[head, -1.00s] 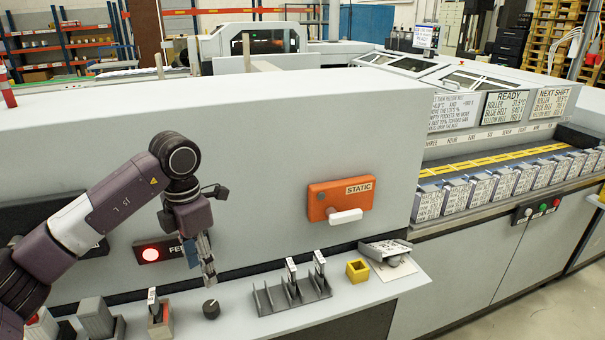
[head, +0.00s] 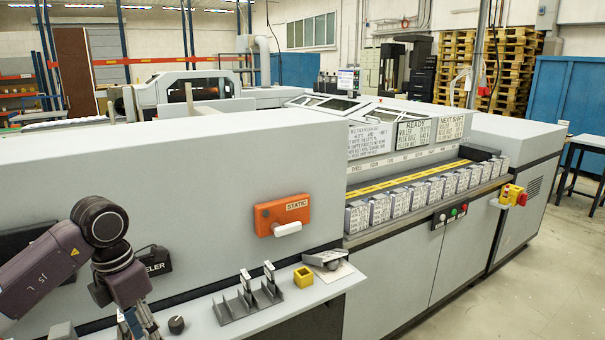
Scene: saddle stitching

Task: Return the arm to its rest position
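My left arm comes in from the left in the head view, with its dark purple elbow joint in front of the grey machine front (head: 200,200). My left gripper (head: 138,324) hangs downward at the lower left edge of the picture, just left of a dark round knob (head: 176,324) on the shelf. Its fingertips are near or past the bottom edge, so whether they are open or shut is unclear. No object shows in it. My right gripper is out of view.
On the narrow shelf (head: 205,333) stand a grey slotted rack (head: 248,303) with upright pieces and a yellow cup (head: 303,277). An orange STATIC box (head: 281,214) with a white handle juts from the machine front. Open floor (head: 520,285) lies at the right.

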